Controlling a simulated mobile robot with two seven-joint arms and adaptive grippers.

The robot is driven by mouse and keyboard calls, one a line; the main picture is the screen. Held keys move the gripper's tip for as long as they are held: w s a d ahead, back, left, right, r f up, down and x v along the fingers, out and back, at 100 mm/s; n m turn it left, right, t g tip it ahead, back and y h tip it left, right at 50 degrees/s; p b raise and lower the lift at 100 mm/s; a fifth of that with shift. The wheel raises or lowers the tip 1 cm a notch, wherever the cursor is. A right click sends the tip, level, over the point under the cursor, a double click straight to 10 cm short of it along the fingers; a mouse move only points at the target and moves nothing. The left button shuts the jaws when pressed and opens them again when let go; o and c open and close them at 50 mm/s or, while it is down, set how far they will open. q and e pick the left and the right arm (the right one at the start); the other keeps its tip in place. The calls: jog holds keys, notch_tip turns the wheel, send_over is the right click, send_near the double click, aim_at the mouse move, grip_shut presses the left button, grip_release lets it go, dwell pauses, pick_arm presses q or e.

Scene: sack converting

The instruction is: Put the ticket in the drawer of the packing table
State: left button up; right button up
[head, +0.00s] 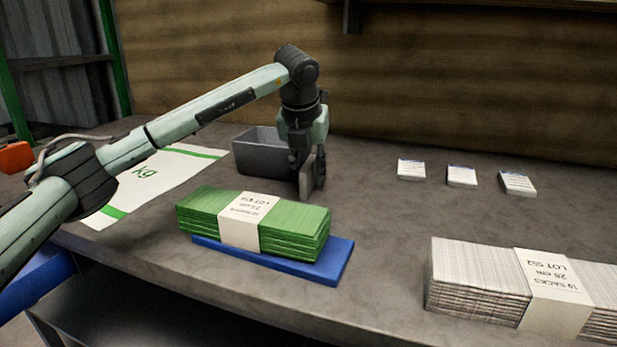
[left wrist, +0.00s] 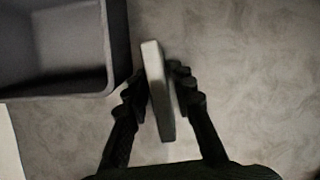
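My left gripper (head: 308,178) points down over the table, just right of the grey bin. In the left wrist view, the gripper (left wrist: 161,91) has its fingers closed on both sides of a thin pale slab (left wrist: 158,92), seen edge-on. I take it for the ticket, though no print shows on it. In the head view the slab is dark and partly hidden by the fingers. The packing table (head: 390,225) has a grey top. No drawer can be made out. My right gripper is not in view.
The open grey bin (head: 254,158) stands close beside the gripper. Green sacks (head: 290,222) lie on a blue board (head: 330,262) in front. White banded sacks (head: 475,275) are at right front. Three small white pads (head: 461,177) lie at back right. A flat sack (head: 165,175) lies left.

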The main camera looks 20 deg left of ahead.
pick_arm(q)
grip_shut()
